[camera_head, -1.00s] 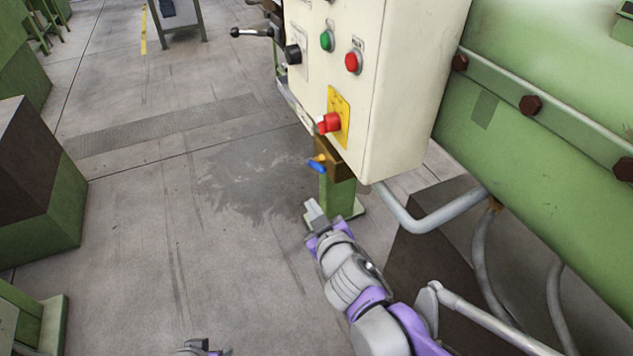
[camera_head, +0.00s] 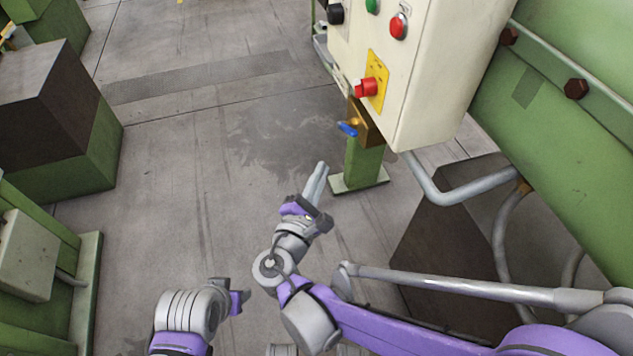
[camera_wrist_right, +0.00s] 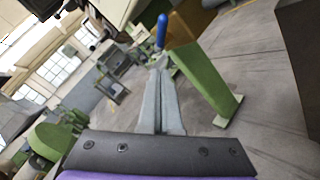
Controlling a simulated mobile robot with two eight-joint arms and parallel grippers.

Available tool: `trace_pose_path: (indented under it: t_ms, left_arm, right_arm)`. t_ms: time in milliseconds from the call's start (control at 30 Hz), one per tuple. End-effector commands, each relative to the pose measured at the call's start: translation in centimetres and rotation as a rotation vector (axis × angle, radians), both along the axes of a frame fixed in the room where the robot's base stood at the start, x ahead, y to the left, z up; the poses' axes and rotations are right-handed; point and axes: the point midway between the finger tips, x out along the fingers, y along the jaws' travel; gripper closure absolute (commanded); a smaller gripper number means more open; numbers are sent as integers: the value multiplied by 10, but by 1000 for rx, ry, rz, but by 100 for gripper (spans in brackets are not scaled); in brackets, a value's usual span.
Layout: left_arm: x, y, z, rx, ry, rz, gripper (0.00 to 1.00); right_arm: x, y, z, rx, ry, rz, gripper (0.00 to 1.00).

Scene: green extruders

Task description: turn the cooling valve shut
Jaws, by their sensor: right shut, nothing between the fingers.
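The cooling valve has a blue handle (camera_head: 348,129) on a brass body (camera_head: 364,123), just under the control box in the head view. In the right wrist view the blue handle (camera_wrist_right: 162,31) stands just beyond the fingertips, in front of the brass body (camera_wrist_right: 180,28). My right gripper (camera_head: 320,166) is shut and empty, its fingers pressed together and pointing up toward the valve. In the head view its tips are below and left of the handle, apart from it. My left arm shows at the bottom with part of its gripper (camera_head: 238,299); its fingers cannot be made out.
The cream control box (camera_head: 430,75) with a red emergency button (camera_head: 366,87) hangs above the valve. A green post (camera_head: 363,163) stands below it. A grey pipe (camera_head: 460,192) and a green machine (camera_head: 575,150) are at right.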

Motion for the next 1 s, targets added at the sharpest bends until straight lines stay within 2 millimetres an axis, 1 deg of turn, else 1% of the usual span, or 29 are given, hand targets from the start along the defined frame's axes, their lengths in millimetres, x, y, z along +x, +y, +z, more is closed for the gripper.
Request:
trace_pose_path:
  t_ms: [33, 100, 233, 333, 500, 1000]
  left_arm:
    - [0, 0, -2, 0, 1, 0, 50]
    - [0, 0, -3, 0, 1, 0, 50]
    - [0, 0, -6, 0, 2, 0, 50]
    - [0, 0, -4, 0, 1, 0, 50]
    - [0, 0, -4, 0, 1, 0, 50]
    - [0, 0, -3, 0, 1, 0, 50]
  right_arm:
    - [12, -5, -1, -1, 0, -6, 100]
    - [26, -10, -1, -1, 0, -6, 100]
    - [50, -19, 1, 1, 1, -4, 100]
    - [56, -31, 10, 1, 0, -3, 100]
    - [63, -41, 18, 1, 0, -1, 100]
    - [65, -43, 21, 2, 5, 1, 100]
